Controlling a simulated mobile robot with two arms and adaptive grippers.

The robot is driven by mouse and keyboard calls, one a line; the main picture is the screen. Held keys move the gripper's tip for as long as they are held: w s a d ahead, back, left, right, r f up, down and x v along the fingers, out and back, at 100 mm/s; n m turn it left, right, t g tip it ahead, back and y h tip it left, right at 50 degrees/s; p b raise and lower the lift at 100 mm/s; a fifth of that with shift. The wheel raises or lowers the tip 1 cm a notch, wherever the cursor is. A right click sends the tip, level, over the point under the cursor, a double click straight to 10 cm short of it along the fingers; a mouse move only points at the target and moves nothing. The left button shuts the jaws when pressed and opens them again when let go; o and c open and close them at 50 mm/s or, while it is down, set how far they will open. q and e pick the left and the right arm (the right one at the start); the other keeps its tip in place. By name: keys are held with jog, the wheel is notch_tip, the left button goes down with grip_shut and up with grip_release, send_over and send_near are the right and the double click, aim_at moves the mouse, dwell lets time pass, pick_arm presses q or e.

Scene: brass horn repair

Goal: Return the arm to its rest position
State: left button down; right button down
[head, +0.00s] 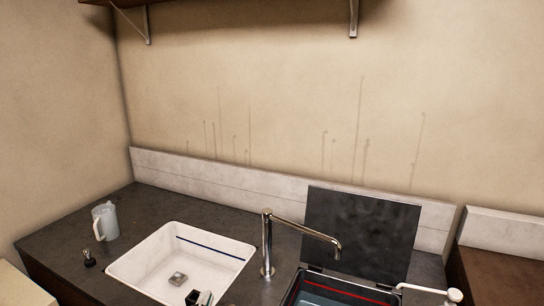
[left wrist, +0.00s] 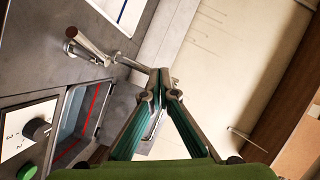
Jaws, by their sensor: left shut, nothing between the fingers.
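My left gripper (left wrist: 161,82) shows in the left wrist view with its two green-padded fingers brought together at the tips, and nothing is between them. It is in front of the counter and wall, with the tap and an open tank to its left in that view. In the head view, a small dark and pale shape (head: 198,298) sits at the bottom edge by the sink; I cannot tell for sure what it is. My right gripper is in neither view.
A white sink (head: 150,258), a chrome tap (head: 267,245) and a tank with a raised dark lid (head: 360,230) are in the dark counter. A pale jug (head: 105,222) and a small dark bottle (head: 89,260) stand left. A shelf (head: 240,2) hangs above.

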pick_arm(q)
jog(key=s+a+f+n+g, duration=0.2)
jog(key=s+f+n+g, duration=0.1)
jog(key=s+f, duration=0.35)
jog(key=s+a+f+n+g, duration=0.3)
jog(key=s+f+n+g, duration=0.1)
jog(key=s+f, duration=0.25)
jog(key=s+f+n+g, duration=0.2)
jog(key=s+f+g, duration=0.1)
jog(key=s, duration=0.5)
jog(key=s+f+n+g, duration=0.2)
jog(key=s+f, duration=0.2)
jog(key=s, duration=0.4)
notch_tip(320, 180, down, 28)
jog(key=s+g+b, duration=0.1)
jog(key=g+b, duration=0.1)
jog(key=s+a+f+b, duration=0.1)
jog(key=s+f, duration=0.7)
jog(key=f, duration=0.1)
jog(key=s+a+f+b, duration=0.1)
jog(key=s+a+f, duration=0.1)
jog(key=s+f, duration=0.7)
jog(key=shift+s+a+g, duration=0.15)
jog(key=shift+a+g, duration=0.15)
jog(key=shift+g, duration=0.1)
